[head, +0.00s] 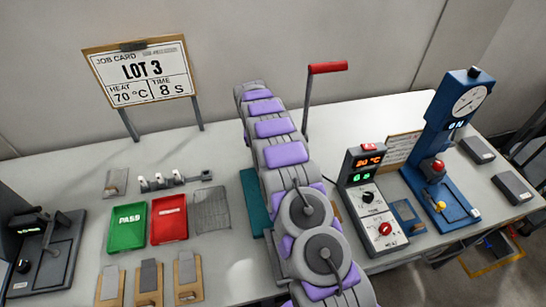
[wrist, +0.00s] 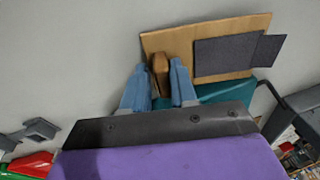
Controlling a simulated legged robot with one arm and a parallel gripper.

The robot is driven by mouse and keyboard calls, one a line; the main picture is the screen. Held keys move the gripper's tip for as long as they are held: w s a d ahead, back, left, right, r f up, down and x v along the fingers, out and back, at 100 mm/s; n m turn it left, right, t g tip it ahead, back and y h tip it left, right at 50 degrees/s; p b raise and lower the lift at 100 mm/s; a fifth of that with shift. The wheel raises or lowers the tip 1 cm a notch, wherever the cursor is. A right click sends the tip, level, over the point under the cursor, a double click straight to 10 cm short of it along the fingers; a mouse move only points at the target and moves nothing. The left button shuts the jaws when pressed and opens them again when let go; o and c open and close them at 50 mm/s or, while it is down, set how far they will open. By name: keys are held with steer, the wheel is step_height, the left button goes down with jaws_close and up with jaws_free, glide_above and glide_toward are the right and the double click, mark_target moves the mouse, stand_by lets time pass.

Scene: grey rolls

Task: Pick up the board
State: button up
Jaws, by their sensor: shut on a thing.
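In the wrist view my gripper (wrist: 160,84) has its two blue fingers shut on a small brown block at the near left edge of the tan board (wrist: 165,42). The block looks like part of the board. A dark grey pad and a smaller grey tab lie on the board's right part. A teal base (wrist: 240,90) shows just below the board; I cannot tell whether they touch. In the head view my arm hides the gripper and most of the board's area, and the teal base (head: 255,202) shows left of the arm.
Several tan cards with grey pads (head: 150,284) lie at the front left. A green PASS tray (head: 127,226), a red tray (head: 169,219) and a wire mesh (head: 211,209) lie behind them. A heater control box (head: 366,195) and a blue press (head: 452,140) stand right of my arm.

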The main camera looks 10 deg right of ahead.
jaws_close()
steer(key=shift+r, duration=0.1)
step_height(320, 180, up, 7)
steer(key=p, duration=0.2)
steer(key=shift+a+r+p, duration=0.1)
steer(key=shift+r+p, duration=0.1)
steer(key=shift+p, duration=0.1)
steer(key=a+p, duration=0.3)
steer(key=a, duration=1.4)
steer(key=shift+a+f, duration=0.3)
steer(key=shift+a, duration=0.05)
